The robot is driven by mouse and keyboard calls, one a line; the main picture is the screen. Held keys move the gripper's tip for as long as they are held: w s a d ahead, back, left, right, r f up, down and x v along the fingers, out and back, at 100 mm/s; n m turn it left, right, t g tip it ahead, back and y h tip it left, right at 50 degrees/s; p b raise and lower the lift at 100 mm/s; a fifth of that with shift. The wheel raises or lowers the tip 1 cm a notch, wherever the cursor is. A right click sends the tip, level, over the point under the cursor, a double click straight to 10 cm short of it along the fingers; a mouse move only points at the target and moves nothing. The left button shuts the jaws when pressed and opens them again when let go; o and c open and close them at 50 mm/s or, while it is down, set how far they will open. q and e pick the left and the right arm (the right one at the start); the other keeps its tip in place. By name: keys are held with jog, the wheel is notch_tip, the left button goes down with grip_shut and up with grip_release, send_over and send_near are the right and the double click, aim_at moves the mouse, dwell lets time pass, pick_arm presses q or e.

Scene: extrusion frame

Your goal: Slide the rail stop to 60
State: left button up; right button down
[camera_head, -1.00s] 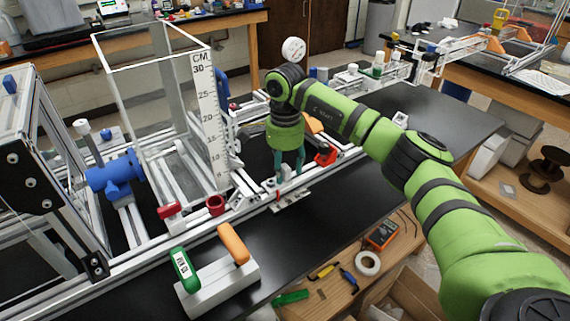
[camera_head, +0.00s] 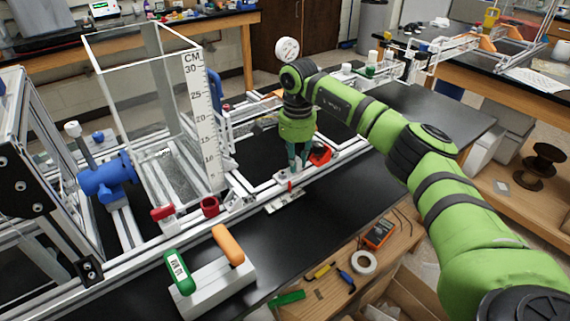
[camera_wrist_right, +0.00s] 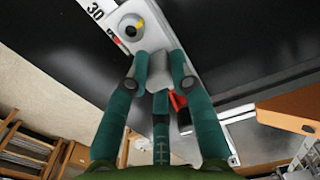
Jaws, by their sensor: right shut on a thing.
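The rail stop (camera_head: 283,175) is a small pale block on the aluminium rail in the head view, with a red pointer (camera_head: 290,186) at its front. In the right wrist view the stop (camera_wrist_right: 152,35) has a round knob, and a scale plate (camera_wrist_right: 93,8) reading 30 lies by the pointer. My right gripper (camera_head: 298,164) points down at the stop. In the right wrist view its fingers (camera_wrist_right: 160,75) are shut on the stop's grey upright part. The scale plate (camera_head: 284,202) is too small to read in the head view. My left gripper is out of view.
A red and black block (camera_head: 320,153) sits on the rail just right of my right gripper. A clear tank (camera_head: 150,120) with a tall CM ruler (camera_head: 207,125) stands left. A tool block with green and orange handles (camera_head: 215,285) stands in front.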

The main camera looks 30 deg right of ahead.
jog(key=shift+s+d, duration=0.1)
jog(key=shift+d, duration=0.15)
jog(key=c, duration=1.1)
grip_release()
jog(key=shift+o, duration=0.5)
jog(key=shift+d, duration=0.15)
jog(key=shift+r, duration=0.25)
notch_tip(320, 180, up, 12)
jog(key=shift+f, duration=0.25)
